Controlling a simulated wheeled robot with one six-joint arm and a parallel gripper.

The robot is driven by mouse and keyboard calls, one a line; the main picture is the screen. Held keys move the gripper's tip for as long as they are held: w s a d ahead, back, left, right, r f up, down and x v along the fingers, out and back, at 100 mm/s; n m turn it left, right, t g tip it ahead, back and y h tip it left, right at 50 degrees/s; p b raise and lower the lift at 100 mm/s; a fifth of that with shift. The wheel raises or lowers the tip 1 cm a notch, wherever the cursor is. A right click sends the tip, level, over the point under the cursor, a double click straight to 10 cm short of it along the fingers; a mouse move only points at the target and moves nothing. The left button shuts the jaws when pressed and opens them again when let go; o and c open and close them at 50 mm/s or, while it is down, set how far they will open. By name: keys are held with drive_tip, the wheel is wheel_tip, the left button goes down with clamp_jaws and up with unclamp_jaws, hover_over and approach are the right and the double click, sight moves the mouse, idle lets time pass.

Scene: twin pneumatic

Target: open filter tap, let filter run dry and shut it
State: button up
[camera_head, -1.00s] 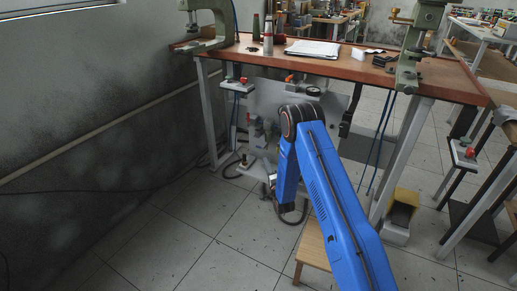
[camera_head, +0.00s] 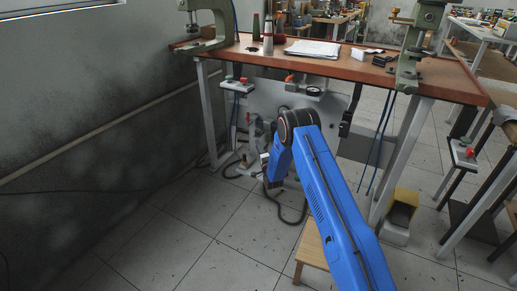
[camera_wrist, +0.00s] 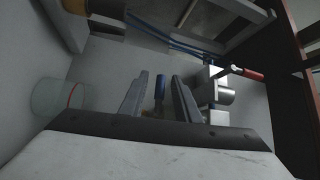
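My gripper (camera_wrist: 157,100) is open in the wrist view, with its two grey fingers apart. A small upright blue handle-like part (camera_wrist: 160,82) shows in the gap between them; I cannot tell whether it is touched or how far beyond the tips it is. A metal fitting (camera_wrist: 216,90) with a red lever (camera_wrist: 241,72) sits to the right of the fingers. A clear cup with a red line (camera_wrist: 58,97) is at the left. I cannot tell for certain which part is the filter tap.
The workbench (camera_head: 340,65) stands over the work area, with a pale panel (camera_head: 325,110) under it. Grey table legs (camera_head: 400,160) flank the space. A wooden stool (camera_head: 313,247) stands beside my arm. A yellow-grey pedal box (camera_head: 400,215) is at right. Floor is clear at left.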

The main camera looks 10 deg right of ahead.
drive_tip(key=shift+w, duration=0.1)
clamp_jaws()
idle(0.3)
drive_tip(key=n+g, duration=0.1)
drive_tip(key=f+n+g, duration=0.1)
drive_tip(key=n+g, duration=0.1)
drive_tip(key=shift+h, duration=0.4)
drive_tip(key=shift+s+d+f+n+g+h, duration=0.2)
drive_tip(key=shift+f+n+g+h, duration=0.25)
drive_tip(key=shift+n+g, duration=0.4)
drive_tip(key=shift+s+d+f+n+g+h, duration=0.25)
drive_tip(key=shift+n+g+h, duration=0.35)
drive_tip(key=shift+g, duration=0.35)
drive_tip(key=shift+w+f, duration=0.1)
